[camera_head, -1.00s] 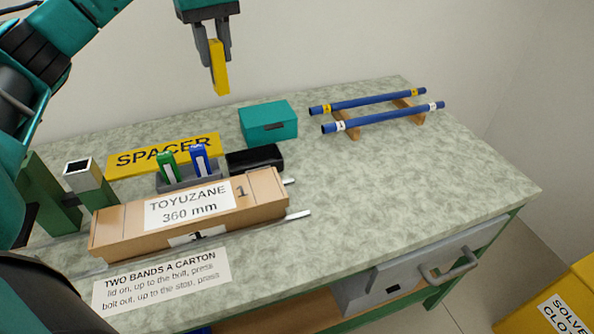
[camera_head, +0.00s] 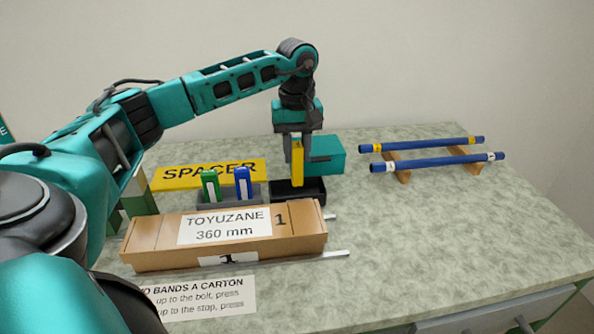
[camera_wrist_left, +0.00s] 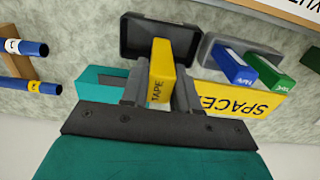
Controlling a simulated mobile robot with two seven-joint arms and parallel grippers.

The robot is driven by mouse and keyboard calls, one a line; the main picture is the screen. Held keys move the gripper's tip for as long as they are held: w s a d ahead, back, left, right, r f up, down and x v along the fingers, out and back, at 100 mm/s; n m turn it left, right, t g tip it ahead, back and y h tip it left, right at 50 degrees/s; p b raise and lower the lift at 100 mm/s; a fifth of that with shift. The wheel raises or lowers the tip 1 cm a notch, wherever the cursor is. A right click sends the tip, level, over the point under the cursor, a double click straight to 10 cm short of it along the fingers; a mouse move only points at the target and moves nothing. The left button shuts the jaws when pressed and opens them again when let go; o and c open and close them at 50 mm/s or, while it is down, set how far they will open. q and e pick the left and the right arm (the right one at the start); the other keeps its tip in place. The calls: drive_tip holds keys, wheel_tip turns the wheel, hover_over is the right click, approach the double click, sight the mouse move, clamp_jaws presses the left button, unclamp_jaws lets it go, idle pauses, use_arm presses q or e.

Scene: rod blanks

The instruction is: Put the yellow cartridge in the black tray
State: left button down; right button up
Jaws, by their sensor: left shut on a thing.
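My left gripper (camera_head: 297,148) is shut on the yellow cartridge (camera_head: 297,165) and holds it upright over the black tray (camera_head: 318,199). In the left wrist view the cartridge (camera_wrist_left: 160,72), marked "TAPE", sits between the fingers of the gripper (camera_wrist_left: 162,90). Its far end overlaps the open black tray (camera_wrist_left: 130,30), whose visible inside looks empty. I cannot tell from these views how high its lower end is above the tray floor. My right gripper is not in view.
A grey holder (camera_head: 230,202) with a green cartridge (camera_head: 210,185) and a blue cartridge (camera_head: 243,182) stands left of the tray. A teal box (camera_head: 325,156) is behind. A long carton (camera_head: 160,245) lies in front. Blue rods (camera_head: 440,162) rest at right.

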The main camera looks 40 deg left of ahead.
sight(297, 168)
use_arm(q)
drive_tip(key=shift+f, duration=2.35)
drive_tip(key=shift+f+b, duration=0.15)
drive_tip(key=shift+b, duration=0.2)
drive_tip(key=c, duration=0.8)
unclamp_jaws()
drive_tip(key=shift+c, duration=0.2)
